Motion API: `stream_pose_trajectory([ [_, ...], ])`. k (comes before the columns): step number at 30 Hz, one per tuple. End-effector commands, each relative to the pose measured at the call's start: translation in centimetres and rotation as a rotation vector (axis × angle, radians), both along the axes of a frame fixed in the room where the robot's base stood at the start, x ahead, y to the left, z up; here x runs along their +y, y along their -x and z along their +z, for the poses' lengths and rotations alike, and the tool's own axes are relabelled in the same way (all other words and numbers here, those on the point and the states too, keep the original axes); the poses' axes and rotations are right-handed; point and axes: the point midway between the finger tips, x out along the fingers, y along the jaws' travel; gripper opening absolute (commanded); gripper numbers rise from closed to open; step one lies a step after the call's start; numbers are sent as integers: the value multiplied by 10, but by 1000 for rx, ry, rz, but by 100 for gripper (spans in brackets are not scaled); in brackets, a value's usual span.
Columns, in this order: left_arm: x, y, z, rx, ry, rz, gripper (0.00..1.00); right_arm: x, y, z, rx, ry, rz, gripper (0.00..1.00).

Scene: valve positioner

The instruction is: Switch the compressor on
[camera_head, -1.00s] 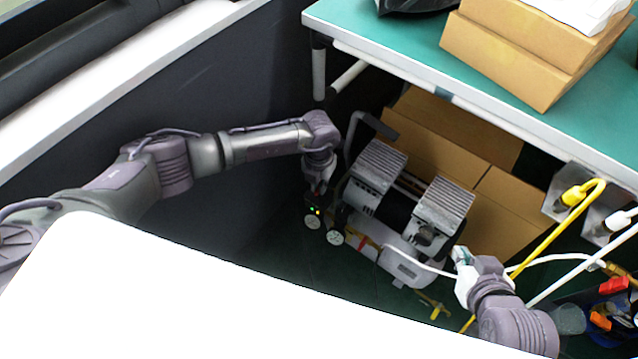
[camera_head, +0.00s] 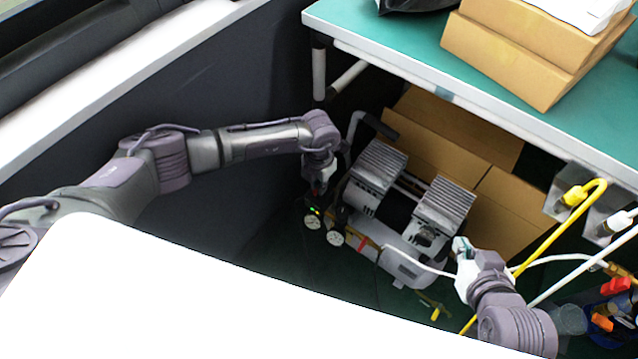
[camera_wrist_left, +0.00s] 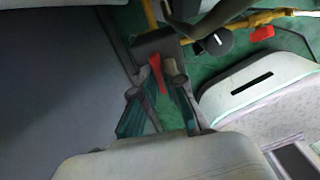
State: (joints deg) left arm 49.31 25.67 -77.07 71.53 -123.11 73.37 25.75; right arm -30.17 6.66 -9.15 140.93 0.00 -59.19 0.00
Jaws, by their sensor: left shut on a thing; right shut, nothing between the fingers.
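The compressor (camera_head: 443,205) stands on the floor under the table, with two ribbed grey cylinder heads. At its left end are a dark block with small green lights (camera_head: 313,211) and two round gauges (camera_head: 334,238). My left gripper (camera_head: 318,192) is above this block; its fingertips are hard to make out there. In the left wrist view its fingers (camera_wrist_left: 157,80) close around a narrow red switch part (camera_wrist_left: 157,72) on a dark box (camera_wrist_left: 160,45). My right gripper (camera_head: 462,250) is shut at the compressor's right side, with a white hose close by.
The green table (camera_head: 400,37) overhangs the compressor, with cardboard boxes (camera_head: 510,50) on top. More cardboard (camera_head: 500,220) stands behind the compressor. A dark wall (camera_head: 220,85) is close to my left arm. Yellow and white hoses (camera_head: 545,245) run at the right.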

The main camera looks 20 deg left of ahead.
Motion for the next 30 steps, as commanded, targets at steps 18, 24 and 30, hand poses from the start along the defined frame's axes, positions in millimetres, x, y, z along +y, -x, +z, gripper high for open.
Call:
stream_pose_trajectory([
  [18,0,0,0,-1,0,0,35,1,2,0,5,-3,0,0],
  [24,0,0,0,0,0,34,35,0,2,1,4,-1,-1,0],
  [30,0,1,0,2,0,236,35,0,1,3,3,-1,0,0],
])
